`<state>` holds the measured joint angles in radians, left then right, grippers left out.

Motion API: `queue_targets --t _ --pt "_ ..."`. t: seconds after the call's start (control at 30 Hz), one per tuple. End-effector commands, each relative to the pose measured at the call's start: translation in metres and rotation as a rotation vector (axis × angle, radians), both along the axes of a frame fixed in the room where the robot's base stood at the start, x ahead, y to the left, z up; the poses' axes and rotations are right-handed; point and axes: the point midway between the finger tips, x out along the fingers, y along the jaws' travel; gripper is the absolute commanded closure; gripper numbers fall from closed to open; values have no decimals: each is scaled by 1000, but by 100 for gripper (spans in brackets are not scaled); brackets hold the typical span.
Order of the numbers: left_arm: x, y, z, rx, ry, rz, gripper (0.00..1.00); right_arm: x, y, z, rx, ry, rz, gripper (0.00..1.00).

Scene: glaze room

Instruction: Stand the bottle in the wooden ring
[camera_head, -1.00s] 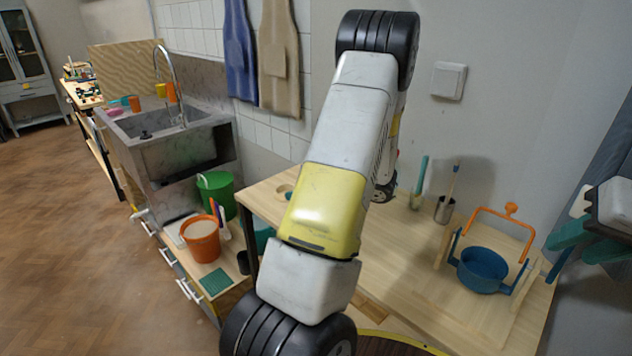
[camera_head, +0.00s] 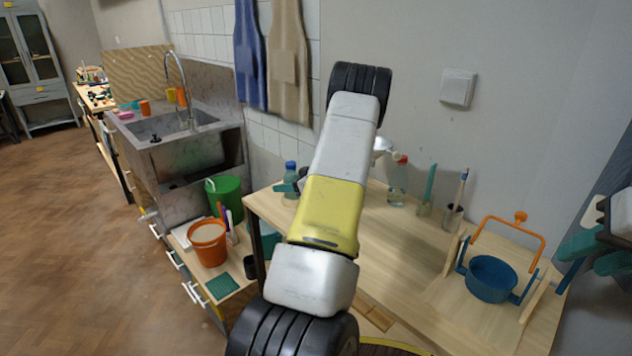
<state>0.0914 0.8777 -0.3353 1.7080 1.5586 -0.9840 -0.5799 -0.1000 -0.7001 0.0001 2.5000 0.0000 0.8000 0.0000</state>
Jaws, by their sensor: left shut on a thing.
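A clear bluish bottle with a blue cap (camera_head: 291,172) is upright at the back left of the wooden table, partly behind my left arm. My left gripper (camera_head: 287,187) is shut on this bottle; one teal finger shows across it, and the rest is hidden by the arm. I cannot make out the wooden ring; the bottle's foot is too small to tell whether it is in a ring. A second clear bottle with a red cap (camera_head: 397,186) stands farther right. My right gripper (camera_head: 596,254) is at the right edge, its teal fingers apart and empty.
On the table (camera_head: 400,260), a teal tool in a glass (camera_head: 426,200), a cup with a brush (camera_head: 452,216) and a blue pot (camera_head: 490,279) under an orange handle stand to the right. An orange bucket (camera_head: 208,246) and green bucket (camera_head: 224,198) stand left, below the sink.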

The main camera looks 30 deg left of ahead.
Motion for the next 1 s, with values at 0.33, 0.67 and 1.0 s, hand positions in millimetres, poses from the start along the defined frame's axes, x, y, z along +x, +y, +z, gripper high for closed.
queue_targets --t 0.33,0.67,1.0 --pt "-1 2 -10 2 -2 2 39 0 0 0 0 0 0 64" --pt "0 0 -10 1 -1 0 31 0 0 0 0 0 0 64" --pt "0 -42 7 -1 -2 -4 31 0 0 0 0 0 0 64"
